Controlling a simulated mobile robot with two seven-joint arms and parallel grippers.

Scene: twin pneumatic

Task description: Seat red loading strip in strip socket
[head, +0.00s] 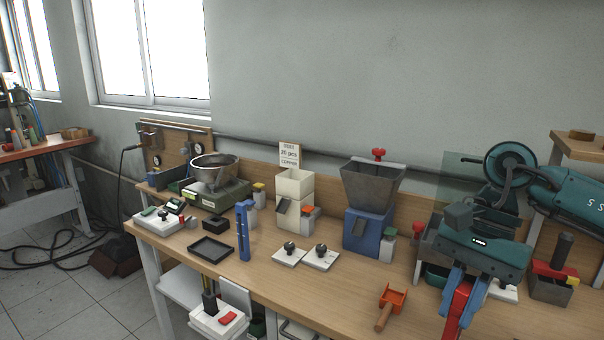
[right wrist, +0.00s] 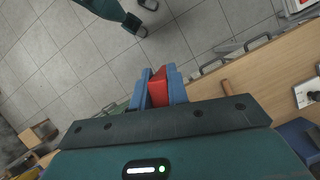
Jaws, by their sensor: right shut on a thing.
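My right gripper (head: 466,302) is at the front right of the head view, pointing down, its blue fingers shut on the red loading strip (head: 456,315). The strip hangs in front of the bench top, and its lower end is cut off by the picture's edge. In the right wrist view the strip (right wrist: 158,88) is between the two fingers, over the tiled floor near the bench edge. I cannot pick out the strip socket for certain; my right arm covers part of the bench's right side.
On the wooden bench (head: 340,284) stand a blue hopper machine (head: 368,228), a cream feeder (head: 294,209), a blue upright post (head: 244,232), a black tray (head: 211,248) and white plates with black knobs (head: 321,259). An orange scoop (head: 391,298) lies left of my gripper. A grey box (head: 549,291) stands right.

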